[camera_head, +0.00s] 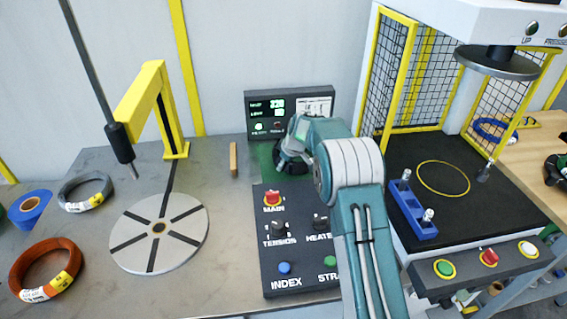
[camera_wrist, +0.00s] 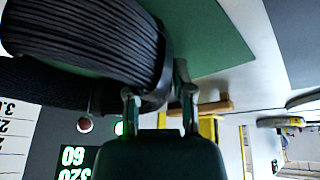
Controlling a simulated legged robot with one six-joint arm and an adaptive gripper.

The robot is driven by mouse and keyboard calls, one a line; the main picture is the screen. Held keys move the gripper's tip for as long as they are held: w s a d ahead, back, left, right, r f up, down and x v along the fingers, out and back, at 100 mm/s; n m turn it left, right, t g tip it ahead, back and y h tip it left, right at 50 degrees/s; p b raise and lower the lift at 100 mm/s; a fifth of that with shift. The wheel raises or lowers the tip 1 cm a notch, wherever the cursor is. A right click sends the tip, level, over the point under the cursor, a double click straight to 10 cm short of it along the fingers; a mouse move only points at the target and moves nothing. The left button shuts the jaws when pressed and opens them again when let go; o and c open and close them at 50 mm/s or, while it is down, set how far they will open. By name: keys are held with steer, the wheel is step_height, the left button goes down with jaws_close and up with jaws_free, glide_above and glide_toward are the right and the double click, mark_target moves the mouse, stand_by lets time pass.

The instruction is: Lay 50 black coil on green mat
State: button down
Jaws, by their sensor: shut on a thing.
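My gripper (camera_head: 284,160) is over the green mat (camera_head: 264,153), behind the control panel and in front of the display box. In the wrist view my gripper (camera_wrist: 158,98) is shut on the rim of a black coil (camera_wrist: 85,45). The coil's ribbed side fills the upper left of that view, and the green mat (camera_wrist: 215,40) lies beyond it. In the head view my gripper and arm hide most of the coil and part of the mat. I cannot tell whether the coil touches the mat, and no number is readable on it.
The control panel (camera_head: 300,262) and display box (camera_head: 263,107) flank the mat. A wooden block (camera_head: 233,159) lies left of it. A round turntable (camera_head: 130,238), grey coil (camera_head: 73,204) and orange coil (camera_head: 68,262) are further left. A caged press (camera_head: 402,75) stands right.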

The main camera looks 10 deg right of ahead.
steer(key=shift+c, duration=2.4)
jaws_free()
steer(key=shift+d, duration=0.1)
steer(key=s+d+r+m, duration=0.1)
steer(key=s+r, duration=0.6)
steer(key=r, duration=0.3)
steer(key=s+d+r+m, duration=0.1)
steer(key=s+r, duration=0.6)
steer(key=r, duration=0.3)
steer(key=s+r+m+t+h, duration=0.1)
steer(key=s+r+m, duration=0.15)
steer(key=s, duration=0.85)
steer(key=s+r+m+h, duration=0.1)
steer(key=s+r+m, duration=0.15)
steer(key=s, duration=0.85)
steer(key=s+d+f+m, duration=0.1)
steer(key=s+f, duration=0.3)
steer(key=s, duration=0.7)
steer(key=shift+d+m+t+h, duration=0.2)
steer(key=shift+m+t+h, duration=0.2)
steer(key=shift+m, duration=0.2)
